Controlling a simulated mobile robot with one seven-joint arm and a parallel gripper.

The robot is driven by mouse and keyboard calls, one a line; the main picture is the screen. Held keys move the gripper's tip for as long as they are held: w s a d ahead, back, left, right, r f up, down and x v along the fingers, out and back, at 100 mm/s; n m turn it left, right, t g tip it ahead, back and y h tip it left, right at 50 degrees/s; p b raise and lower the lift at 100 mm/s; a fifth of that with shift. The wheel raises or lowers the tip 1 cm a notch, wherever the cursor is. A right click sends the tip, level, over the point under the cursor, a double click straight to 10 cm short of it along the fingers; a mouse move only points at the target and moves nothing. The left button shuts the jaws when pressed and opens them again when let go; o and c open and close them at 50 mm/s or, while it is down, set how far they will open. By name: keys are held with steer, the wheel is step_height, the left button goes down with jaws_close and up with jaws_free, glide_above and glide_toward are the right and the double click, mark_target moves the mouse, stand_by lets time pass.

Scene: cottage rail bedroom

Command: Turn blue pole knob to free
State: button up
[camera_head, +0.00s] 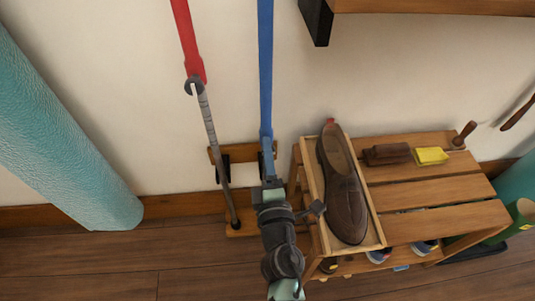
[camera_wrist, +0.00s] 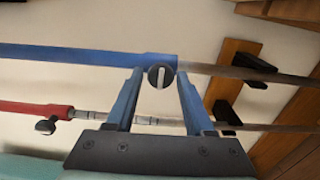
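The blue pole (camera_head: 266,70) leans against the wall in the head view. In the wrist view the blue pole (camera_wrist: 60,53) runs across the picture and ends in a collar, from which a thinner grey shaft continues right. Its round dark knob (camera_wrist: 160,84) sits under the collar, with a pale slot that looks upright in the wrist view. My gripper (camera_wrist: 159,74) is open, with one finger on each side of the knob. I cannot tell whether the fingers touch it. In the head view my gripper (camera_head: 268,156) covers the knob and the lower pole.
A red pole (camera_head: 187,42) with its own dark knob (camera_wrist: 46,127) stands left of the blue one. A wooden rack (camera_head: 428,192) with a brown shoe (camera_head: 344,190) in a tray is close on the right. A teal roll (camera_head: 60,130) leans at left.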

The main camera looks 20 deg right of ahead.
steer(key=shift+o, duration=0.8)
steer(key=shift+s, duration=0.1)
steer(key=b+v, duration=0.2)
steer(key=v, duration=1)
steer(key=shift+s+b, duration=0.35)
steer(key=shift+s, duration=0.05)
steer(key=shift+w+a+r, duration=0.1)
steer(key=shift+r, duration=0.05)
